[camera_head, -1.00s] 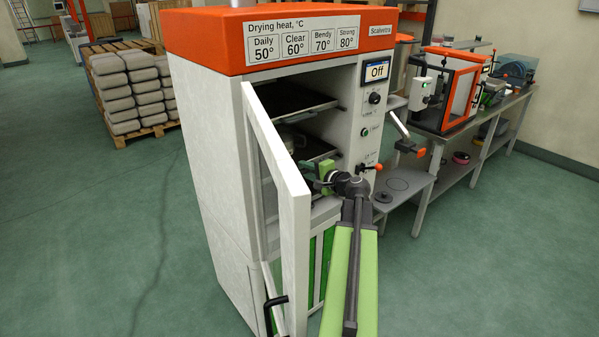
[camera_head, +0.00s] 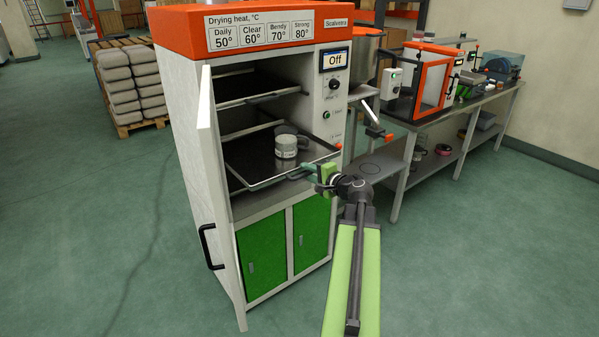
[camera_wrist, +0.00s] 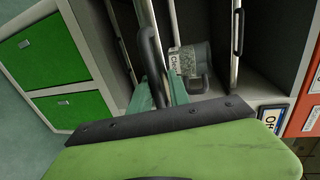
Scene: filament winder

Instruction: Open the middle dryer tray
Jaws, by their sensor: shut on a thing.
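The middle dryer tray (camera_head: 246,166) is dark with a pale rim and sticks out of the open white dryer cabinet (camera_head: 183,130). A grey jar (camera_head: 286,147) stands on it; its label reads "Clear" in the wrist view (camera_wrist: 176,63). My gripper (camera_head: 313,172) is at the tray's front edge, shut on its dark handle (camera_wrist: 150,50). The wrist view shows the green fingers (camera_wrist: 166,93) at this handle, with the exact contact partly hidden. The upper tray (camera_head: 248,86) sits inside the cabinet.
The dryer door (camera_head: 212,190) stands open at the left, its black handle (camera_head: 208,247) facing out. Green lower doors (camera_head: 262,253) are shut. The display (camera_head: 333,59) reads "Off". A workbench (camera_head: 470,115) with machines stands at the right. Floor in front is clear.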

